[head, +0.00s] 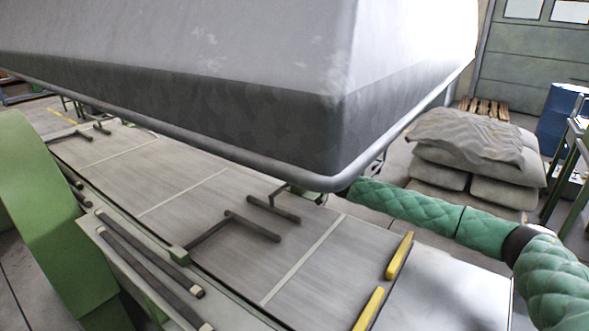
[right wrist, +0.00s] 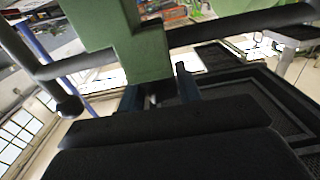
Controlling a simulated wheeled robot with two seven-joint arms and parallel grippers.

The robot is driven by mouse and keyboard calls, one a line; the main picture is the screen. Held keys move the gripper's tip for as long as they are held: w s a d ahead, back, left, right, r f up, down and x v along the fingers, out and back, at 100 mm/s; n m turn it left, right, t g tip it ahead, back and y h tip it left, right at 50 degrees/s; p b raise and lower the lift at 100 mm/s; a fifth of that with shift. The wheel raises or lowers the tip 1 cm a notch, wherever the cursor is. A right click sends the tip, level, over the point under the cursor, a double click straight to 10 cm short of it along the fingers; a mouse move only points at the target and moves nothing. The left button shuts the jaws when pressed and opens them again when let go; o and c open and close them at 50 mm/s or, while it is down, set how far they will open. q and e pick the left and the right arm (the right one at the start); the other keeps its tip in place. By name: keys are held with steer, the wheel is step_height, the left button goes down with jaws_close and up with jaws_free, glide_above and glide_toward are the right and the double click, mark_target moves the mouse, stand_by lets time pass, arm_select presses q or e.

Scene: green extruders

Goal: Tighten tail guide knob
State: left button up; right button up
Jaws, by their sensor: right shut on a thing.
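In the right wrist view my right gripper (right wrist: 158,92) has its two dark fingers on either side of a small part at the lower end of a green bracket (right wrist: 150,55). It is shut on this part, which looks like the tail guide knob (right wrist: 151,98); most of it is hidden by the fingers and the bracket. In the head view my right arm in its green quilted sleeve reaches in from the right, and its gripper is hidden behind the grey hood's lower corner. My left gripper is in neither view.
The large grey hood (head: 250,110) overhangs the long table (head: 190,180), which carries dark guide bars (head: 255,226) and yellow strips (head: 399,256). Dark bars (right wrist: 85,65) flank the bracket in the wrist view. Grey sacks (head: 465,160) and a blue drum (head: 557,120) stand behind.

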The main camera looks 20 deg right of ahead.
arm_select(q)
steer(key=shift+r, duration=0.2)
arm_select(e)
steer(key=shift+h, duration=0.3)
steer(key=o, duration=1)
steer(key=shift+s+d, duration=0.1)
steer(key=shift+d, duration=0.05)
steer(key=shift+s+d+f, duration=0.1)
steer(key=shift+s+d, duration=0.05)
steer(key=shift+s, duration=0.1)
arm_select(q)
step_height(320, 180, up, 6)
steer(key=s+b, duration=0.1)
steer(key=b, duration=0.1)
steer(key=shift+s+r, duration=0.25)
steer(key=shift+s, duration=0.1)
arm_select(e)
steer(key=shift+v, duration=3.45)
steer(key=shift+f, duration=0.1)
